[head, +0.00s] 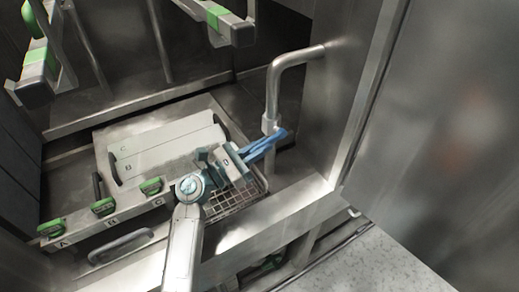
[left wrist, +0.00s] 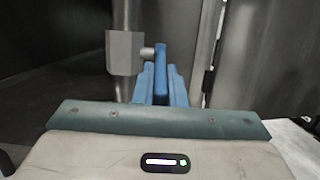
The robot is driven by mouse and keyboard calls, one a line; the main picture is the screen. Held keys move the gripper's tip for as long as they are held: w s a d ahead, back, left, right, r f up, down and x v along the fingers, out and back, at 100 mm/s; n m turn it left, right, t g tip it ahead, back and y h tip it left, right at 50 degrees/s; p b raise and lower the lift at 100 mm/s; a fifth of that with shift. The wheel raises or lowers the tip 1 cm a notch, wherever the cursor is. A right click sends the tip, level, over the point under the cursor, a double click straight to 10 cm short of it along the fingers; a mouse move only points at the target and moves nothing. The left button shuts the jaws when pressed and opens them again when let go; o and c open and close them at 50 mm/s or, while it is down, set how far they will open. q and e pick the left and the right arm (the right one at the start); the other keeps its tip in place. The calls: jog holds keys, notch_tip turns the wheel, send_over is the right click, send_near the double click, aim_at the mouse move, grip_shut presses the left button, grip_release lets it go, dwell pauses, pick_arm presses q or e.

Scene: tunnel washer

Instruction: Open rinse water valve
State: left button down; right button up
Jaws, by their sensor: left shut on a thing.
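The rinse water valve has a grey body on a vertical metal pipe (head: 272,95) and a blue lever (head: 278,135). In the left wrist view the valve body (left wrist: 125,52) is left of centre, and the blue lever (left wrist: 161,65) joins it by a short stem. My left gripper (head: 257,148) reaches the lever from the lower left. Its blue fingers (left wrist: 160,88) are shut on the lever, one on each side. The fingers partly hide the lever in the head view. My right gripper is not in view.
A panel (head: 165,147) with green handles (head: 103,207) marked by letters lies left of my arm. A wire basket (head: 232,200) is below the gripper. Green-marked rails (head: 225,20) hang above. A metal wall (head: 440,120) stands close on the right.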

pick_arm(q)
jog(key=c, duration=1.5)
grip_release()
jog(key=shift+b+v, duration=2.4)
jog(key=shift+v, duration=3)
